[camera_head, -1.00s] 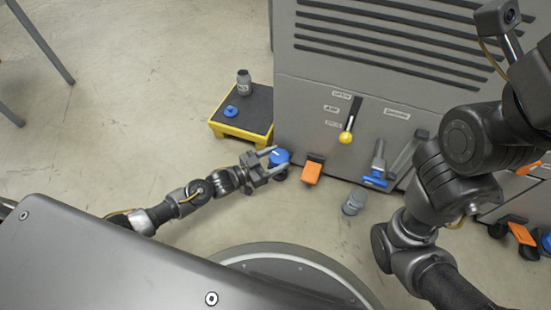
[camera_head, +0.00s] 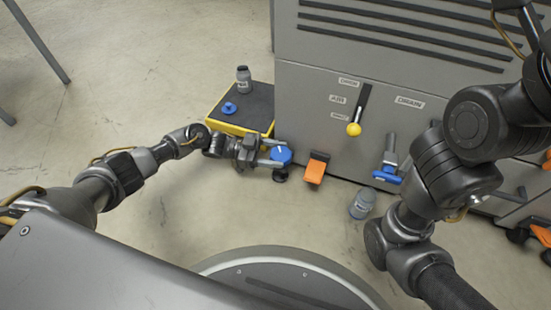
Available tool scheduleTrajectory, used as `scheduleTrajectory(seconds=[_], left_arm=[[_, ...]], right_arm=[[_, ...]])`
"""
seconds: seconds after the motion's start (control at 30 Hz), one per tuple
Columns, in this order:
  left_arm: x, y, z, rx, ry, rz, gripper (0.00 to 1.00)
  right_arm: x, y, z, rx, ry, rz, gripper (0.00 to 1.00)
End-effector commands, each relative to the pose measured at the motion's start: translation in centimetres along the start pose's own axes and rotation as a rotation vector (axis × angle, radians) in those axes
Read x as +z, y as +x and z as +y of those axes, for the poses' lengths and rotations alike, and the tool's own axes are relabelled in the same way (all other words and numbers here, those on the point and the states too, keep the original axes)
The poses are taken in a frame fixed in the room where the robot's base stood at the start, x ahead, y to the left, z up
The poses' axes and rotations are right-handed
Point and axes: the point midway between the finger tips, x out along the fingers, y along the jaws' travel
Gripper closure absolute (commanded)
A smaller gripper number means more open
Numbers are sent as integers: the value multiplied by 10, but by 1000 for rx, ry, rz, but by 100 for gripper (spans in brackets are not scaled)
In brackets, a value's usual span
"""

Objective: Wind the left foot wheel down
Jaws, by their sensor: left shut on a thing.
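The left foot wheel (camera_head: 281,155) is a blue round knob low at the machine's front left corner, above a dark foot (camera_head: 281,174). My left gripper (camera_head: 275,154) reaches in from the left, its two fingers on either side of the blue wheel, and is shut on it. The fingertips partly cover the wheel's rim. My right arm comes in from the right, in front of the machine. Its gripper is out of the picture.
An orange pedal (camera_head: 315,168) sits just right of the wheel. A yellow-edged step (camera_head: 240,104) holds a grey bottle (camera_head: 243,79) and a blue cap (camera_head: 230,108). Another grey bottle (camera_head: 362,205) stands on the floor. A yellow-knobbed lever (camera_head: 354,129) and a blue-handled valve (camera_head: 387,175) are on the machine.

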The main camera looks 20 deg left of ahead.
Motion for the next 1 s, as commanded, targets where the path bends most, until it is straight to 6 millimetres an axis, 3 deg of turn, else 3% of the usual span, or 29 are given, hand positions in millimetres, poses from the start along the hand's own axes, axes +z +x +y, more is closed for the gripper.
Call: scheduleTrajectory(seconds=[0.7,0.73,0.87,1.0], left_arm=[[1,0,0,78,-2,-2,64],[1,0,0,78,-2,-2,39],[1,0,0,77,-1,-2,22],[0,0,-1,75,0,-2,20]], right_arm=[[-3,0,0,6,7,12,64],[-3,0,0,6,7,12,64],[-3,-1,0,6,7,12,64],[-3,-1,0,7,7,10,64]])
